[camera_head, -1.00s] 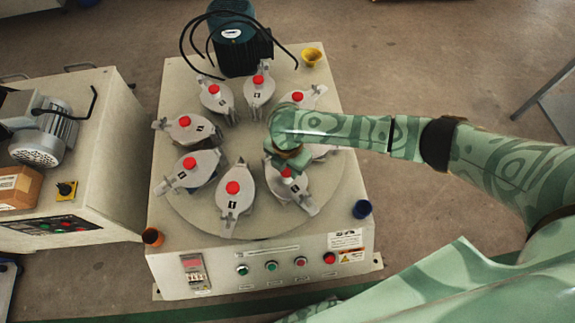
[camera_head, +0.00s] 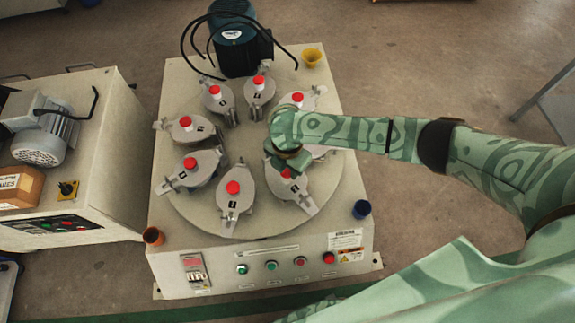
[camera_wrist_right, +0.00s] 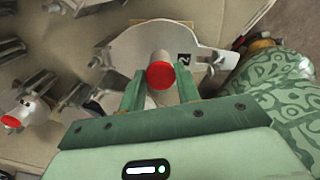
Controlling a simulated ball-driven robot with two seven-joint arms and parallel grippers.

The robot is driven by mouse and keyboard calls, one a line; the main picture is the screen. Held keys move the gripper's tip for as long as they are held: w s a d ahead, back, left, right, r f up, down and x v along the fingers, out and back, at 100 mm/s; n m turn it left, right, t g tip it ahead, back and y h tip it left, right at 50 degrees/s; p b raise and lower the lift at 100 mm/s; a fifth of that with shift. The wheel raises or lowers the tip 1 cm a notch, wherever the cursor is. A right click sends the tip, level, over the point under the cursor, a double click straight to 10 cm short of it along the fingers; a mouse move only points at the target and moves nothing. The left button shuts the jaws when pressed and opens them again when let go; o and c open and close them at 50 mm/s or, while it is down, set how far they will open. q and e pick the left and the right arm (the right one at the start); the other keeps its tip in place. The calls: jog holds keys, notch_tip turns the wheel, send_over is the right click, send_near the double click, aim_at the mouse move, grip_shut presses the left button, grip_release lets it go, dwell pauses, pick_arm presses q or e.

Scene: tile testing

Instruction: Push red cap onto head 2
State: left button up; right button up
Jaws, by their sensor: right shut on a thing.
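Head 2 (camera_head: 298,190) is a grey clamp-like unit on the round turntable (camera_head: 262,226), at its front right. In the right wrist view its plate carries the label 2 (camera_wrist_right: 184,59). The red cap (camera_wrist_right: 160,75) sits on a pale upright cylinder at this head, between the fingers of my right gripper (camera_wrist_right: 160,90). My right gripper is shut on the red cap; in the head view it (camera_head: 288,168) is over head 2 and hides most or all of the cap. Whether the cap is fully seated cannot be told. My left gripper is not in view.
Several similar heads with red caps ring the turntable, one at the front (camera_head: 235,196) and one at left (camera_head: 197,169). A dark motor (camera_head: 238,45) with cables stands behind.

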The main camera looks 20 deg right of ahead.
jog(key=shift+f, duration=0.65)
dwell(0.9)
jog(key=o, duration=1.5)
jog(key=shift+r+p, duration=3.1)
jog(key=shift+r, duration=0.5)
jog(key=shift+f, duration=0.15)
jog(key=shift+c, duration=0.7)
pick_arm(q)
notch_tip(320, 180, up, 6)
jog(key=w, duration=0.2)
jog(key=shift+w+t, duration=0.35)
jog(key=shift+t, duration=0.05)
pick_arm(e)
grip_shut()
